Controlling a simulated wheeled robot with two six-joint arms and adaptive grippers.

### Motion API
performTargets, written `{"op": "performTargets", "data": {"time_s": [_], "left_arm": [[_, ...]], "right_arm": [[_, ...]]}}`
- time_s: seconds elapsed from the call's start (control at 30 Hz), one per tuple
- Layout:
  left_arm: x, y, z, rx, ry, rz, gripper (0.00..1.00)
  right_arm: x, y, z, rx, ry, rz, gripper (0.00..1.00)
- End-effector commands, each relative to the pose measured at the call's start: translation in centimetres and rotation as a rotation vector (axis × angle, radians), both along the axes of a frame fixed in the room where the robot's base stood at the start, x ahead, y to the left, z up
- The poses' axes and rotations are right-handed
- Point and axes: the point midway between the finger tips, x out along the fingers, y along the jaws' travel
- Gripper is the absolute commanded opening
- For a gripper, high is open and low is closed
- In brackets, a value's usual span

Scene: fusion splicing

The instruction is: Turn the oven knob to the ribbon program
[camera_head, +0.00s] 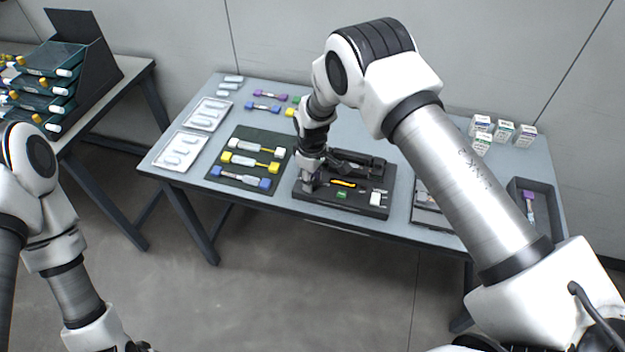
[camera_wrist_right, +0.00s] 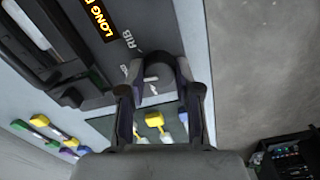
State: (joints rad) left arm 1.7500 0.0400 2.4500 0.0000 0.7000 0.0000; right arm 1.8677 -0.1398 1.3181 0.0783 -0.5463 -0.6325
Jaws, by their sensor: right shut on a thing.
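The oven is a flat black unit (camera_head: 352,205) near the front edge of the grey table. It carries a lit yellow display (camera_head: 343,183), a green patch and a white block. My right gripper (camera_head: 309,184) is at the oven's left end. Only a dark bit of my left gripper (camera_head: 139,347) shows at the bottom edge.
A dark mat (camera_head: 225,178) with white, yellow and blue holders lies left of the oven. White trays (camera_head: 181,151) are farther left. Small boxes (camera_head: 503,131) and a dark bin (camera_head: 549,222) are at right. A rack (camera_head: 62,75) stands on another table.

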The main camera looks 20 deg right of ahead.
Motion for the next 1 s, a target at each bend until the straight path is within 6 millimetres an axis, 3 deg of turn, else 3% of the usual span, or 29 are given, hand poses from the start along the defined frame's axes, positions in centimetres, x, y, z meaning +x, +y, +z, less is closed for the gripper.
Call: {"op": "performTargets", "data": {"time_s": [0.5,1.0], "left_arm": [[0.0,0.0,-3.2,0.000,0.000,0.000,0.80],[0.0,0.0,-4.7,0.000,0.000,0.000,0.80]], "right_arm": [[-0.3,0.1,-0.7,0.000,0.008,-0.433,0.00],[-0.4,0.1,-0.6,0.000,0.009,-0.797,0.00]]}}
